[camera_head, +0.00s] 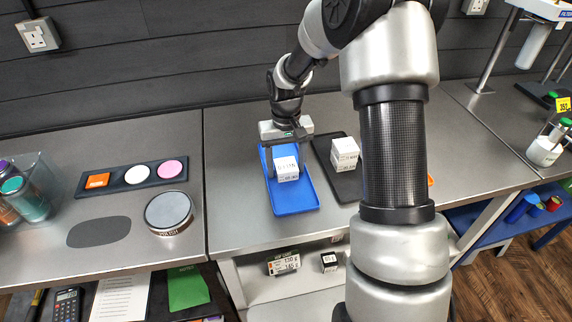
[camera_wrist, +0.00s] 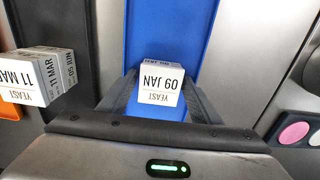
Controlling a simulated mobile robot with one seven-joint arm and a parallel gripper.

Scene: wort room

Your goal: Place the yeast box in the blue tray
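The yeast box (camera_wrist: 160,84), a small white block labelled "YEAST 09 JAN", is between the two fingers of my gripper (camera_wrist: 161,88) in the wrist view. The fingers lie close against its left and right sides, with no clear gap. In the head view the box (camera_head: 287,170) is within the outline of the blue tray (camera_head: 293,199), at its middle. I cannot tell whether its underside touches the tray floor. My gripper (camera_head: 285,150) reaches down from behind the box, and its fingertips are mostly hidden. The blue tray also shows in the wrist view (camera_wrist: 165,30).
A black tray (camera_head: 325,150) right of the blue one holds other white yeast boxes (camera_head: 345,153). The blue tray's front part is bare.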

